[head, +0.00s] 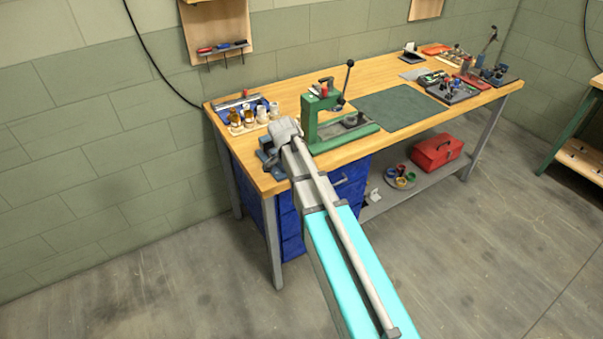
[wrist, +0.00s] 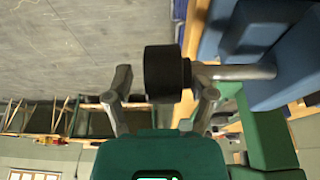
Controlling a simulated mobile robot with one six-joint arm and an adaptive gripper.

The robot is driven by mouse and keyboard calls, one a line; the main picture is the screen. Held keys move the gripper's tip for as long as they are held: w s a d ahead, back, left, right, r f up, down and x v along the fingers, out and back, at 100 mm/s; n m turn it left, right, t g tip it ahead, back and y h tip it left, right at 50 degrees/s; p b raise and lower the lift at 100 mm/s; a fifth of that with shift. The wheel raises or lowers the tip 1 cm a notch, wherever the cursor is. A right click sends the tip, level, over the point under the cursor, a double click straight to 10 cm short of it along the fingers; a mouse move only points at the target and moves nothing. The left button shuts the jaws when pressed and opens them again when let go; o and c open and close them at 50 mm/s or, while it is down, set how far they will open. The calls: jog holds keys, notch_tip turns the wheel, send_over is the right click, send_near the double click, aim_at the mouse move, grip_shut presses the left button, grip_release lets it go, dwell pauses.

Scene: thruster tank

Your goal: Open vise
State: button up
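The blue vise (head: 267,160) sits at the near left corner of the workbench, partly hidden by my arm in the head view. In the wrist view its blue body (wrist: 272,65) fills the upper right. A black cylindrical knob (wrist: 163,73) on a grey metal rod (wrist: 235,72) sticks out from the vise side. My gripper (wrist: 165,90) is open, with its two fingers spread on either side of the knob. A gap shows between the left finger and the knob. Contact on the right side is unclear. In the head view my gripper's fingers are hidden.
A green arbor press (head: 335,125) stands on the workbench (head: 385,95) just right of my gripper. Small bottles (head: 248,116) stand behind the vise. A green mat (head: 398,109) lies farther right. Blue drawers (head: 292,222) are under the bench; the floor in front is clear.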

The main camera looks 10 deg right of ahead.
jog(key=shift+w+y, duration=0.15)
jog(key=shift+y, duration=0.35)
jog(key=shift+d+g+y+p, duration=0.1)
jog(key=shift+g+y+p, duration=0.35)
jog(key=shift+y, duration=0.75)
notch_tip(320, 180, up, 14)
jog(key=p, duration=1.4)
jog(key=s+f+n+b, duration=1.4)
jog(key=s+f+b, duration=0.1)
jog(key=s, duration=0.4)
jog(key=shift+a, duration=0.25)
